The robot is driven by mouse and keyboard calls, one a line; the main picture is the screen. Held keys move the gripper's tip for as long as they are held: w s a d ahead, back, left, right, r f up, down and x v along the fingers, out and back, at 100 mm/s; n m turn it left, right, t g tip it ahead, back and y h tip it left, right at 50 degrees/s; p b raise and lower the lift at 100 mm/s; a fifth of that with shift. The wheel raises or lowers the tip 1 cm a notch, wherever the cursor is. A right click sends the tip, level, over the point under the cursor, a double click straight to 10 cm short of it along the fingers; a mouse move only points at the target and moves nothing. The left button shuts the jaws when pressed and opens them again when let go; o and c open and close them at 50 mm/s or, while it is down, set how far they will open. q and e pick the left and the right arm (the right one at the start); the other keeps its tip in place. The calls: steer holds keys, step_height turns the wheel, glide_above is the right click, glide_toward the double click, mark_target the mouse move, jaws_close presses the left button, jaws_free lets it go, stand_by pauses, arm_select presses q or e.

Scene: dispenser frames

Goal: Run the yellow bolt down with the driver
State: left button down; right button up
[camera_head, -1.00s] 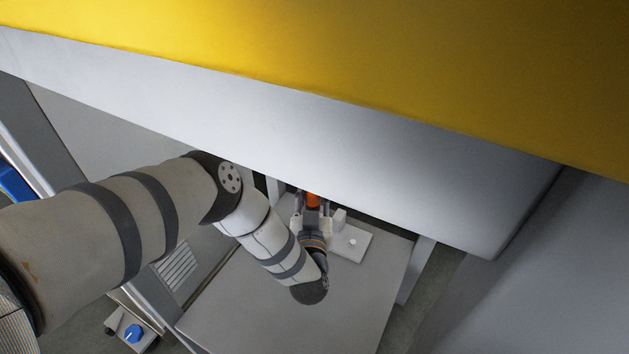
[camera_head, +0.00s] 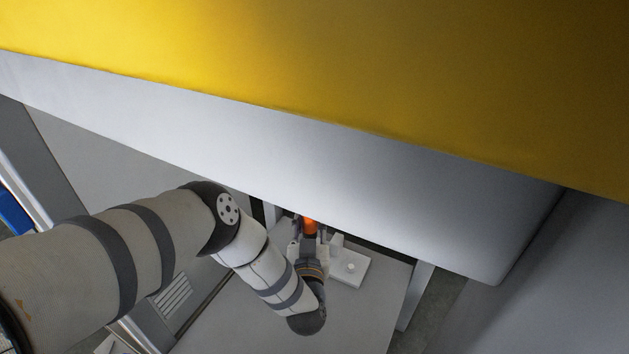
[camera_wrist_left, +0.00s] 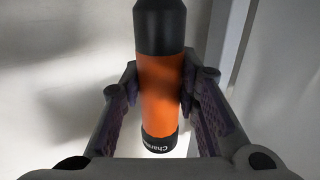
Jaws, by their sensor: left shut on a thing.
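My left gripper (camera_head: 308,240) is shut on the driver, which has an orange body (camera_head: 310,227) and black ends. In the left wrist view the driver (camera_wrist_left: 160,98) stands upright in the picture between the two finger pads of my left gripper (camera_wrist_left: 158,92), with its orange part gripped. The black section (camera_wrist_left: 160,28) runs out of the top of that view, so the driver's tip is hidden. The yellow bolt cannot be made out in either view. My right gripper is not in view.
A large grey and yellow structure (camera_head: 330,175) fills the upper part of the head view and hides what lies behind it. A white block with a small round knob (camera_head: 350,268) sits on the grey table (camera_head: 375,315) beside my gripper. A grey wall (camera_head: 560,290) stands at right.

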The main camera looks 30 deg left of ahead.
mark_target(310, 215)
arm_select(q)
steer(key=shift+f, duration=0.65)
stand_by(1.3)
steer(key=shift+w+r+p, duration=0.25)
steer(key=shift+r+p, duration=0.75)
steer(key=shift+r, duration=0.15)
steer(key=shift+r+p, duration=1)
steer(key=shift+r, duration=0.4)
steer(key=shift+s+f, duration=0.15)
